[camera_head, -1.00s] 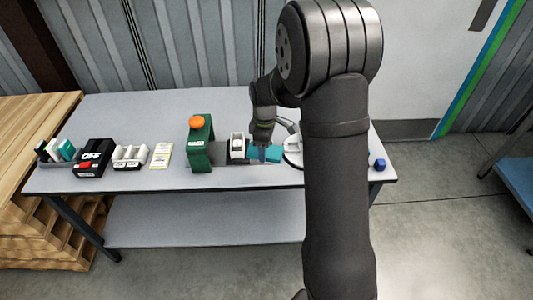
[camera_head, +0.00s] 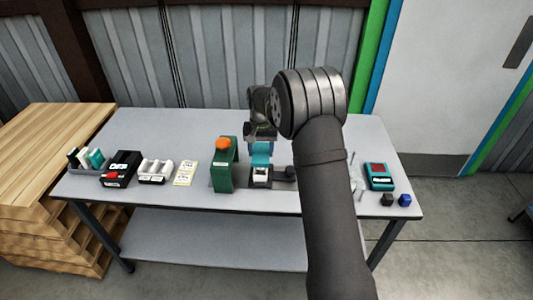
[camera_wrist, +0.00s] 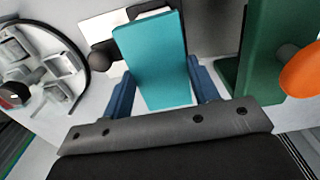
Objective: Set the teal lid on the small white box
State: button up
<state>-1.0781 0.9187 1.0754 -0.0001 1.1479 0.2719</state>
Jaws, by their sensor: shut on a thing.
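The teal lid (camera_wrist: 155,65) is a flat teal plate held between the blue fingers of my gripper (camera_wrist: 162,92). In the head view the teal lid (camera_head: 261,150) shows below my gripper (camera_head: 261,140), tilted. The small white box (camera_head: 261,174) stands on a dark mat just in front of and below the lid. In the wrist view a white part of the box (camera_wrist: 150,10) shows past the lid's far edge; the lid hides most of the rest. I cannot tell whether lid and box touch.
A green stand (camera_head: 222,172) with an orange knob is close to the left of the box. A black ball-shaped knob (camera_wrist: 104,54) is beside it on the other side. A teal-and-red device (camera_head: 380,176) and two small cubes lie at the table's right.

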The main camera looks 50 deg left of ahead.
jog(key=shift+a+f, duration=0.1)
jog(key=shift+f, duration=2.6)
jog(key=shift+f, duration=0.15)
jog(key=o, duration=0.8)
jog(key=c, duration=0.3)
